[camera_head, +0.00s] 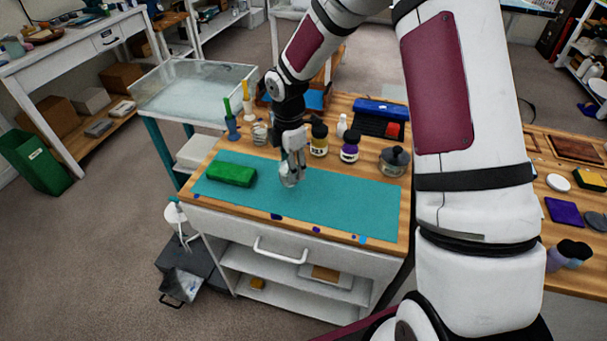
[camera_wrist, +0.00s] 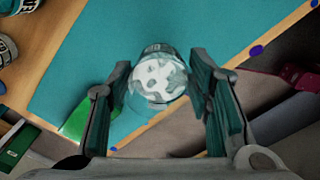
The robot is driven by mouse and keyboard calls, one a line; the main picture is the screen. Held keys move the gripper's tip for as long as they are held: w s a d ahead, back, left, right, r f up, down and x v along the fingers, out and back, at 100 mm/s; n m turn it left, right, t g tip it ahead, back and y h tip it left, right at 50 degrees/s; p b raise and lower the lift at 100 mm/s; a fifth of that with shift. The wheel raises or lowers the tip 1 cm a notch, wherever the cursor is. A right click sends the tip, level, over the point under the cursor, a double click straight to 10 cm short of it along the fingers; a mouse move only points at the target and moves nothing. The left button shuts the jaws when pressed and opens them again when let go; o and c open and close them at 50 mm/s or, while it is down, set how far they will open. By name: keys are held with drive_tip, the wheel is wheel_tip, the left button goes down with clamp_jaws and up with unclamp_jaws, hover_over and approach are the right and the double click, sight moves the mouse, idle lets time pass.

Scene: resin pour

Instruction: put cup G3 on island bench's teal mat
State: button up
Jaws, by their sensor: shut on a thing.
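A clear cup (camera_wrist: 158,78) with a dark label on its far side is held between the two fingers of my gripper (camera_wrist: 168,92). Its label is too small to read. In the head view my gripper (camera_head: 293,168) points down with the cup (camera_head: 289,181) over the teal mat (camera_head: 330,199), near the mat's middle. I cannot tell whether the cup touches the mat. The teal mat also fills much of the wrist view (camera_wrist: 215,28). It lies on the wooden top of the island bench (camera_head: 205,212).
A green block (camera_head: 231,174) lies on the mat's left part. Behind the mat stand a yellow-labelled jar (camera_head: 319,140), a purple-labelled jar (camera_head: 350,147) and a grey lidded pot (camera_head: 394,161). The mat's right part is clear.

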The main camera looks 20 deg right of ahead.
drive_tip(key=shift+s+d+f, duration=0.1)
drive_tip(key=shift+s+d, duration=0.05)
drive_tip(key=shift+d, duration=0.35)
drive_tip(key=shift+s+d, duration=0.15)
drive_tip(key=shift+d, duration=0.3)
drive_tip(key=shift+s+d+f+p, duration=0.1)
drive_tip(key=shift+d+f+p, duration=0.2)
drive_tip(key=shift+f, duration=0.65)
drive_tip(key=shift+s+d+f+p, duration=0.1)
drive_tip(key=shift+d+f+p, duration=0.15)
drive_tip(key=shift+f, duration=0.65)
drive_tip(key=o, duration=0.9)
drive_tip(key=shift+f, duration=0.1)
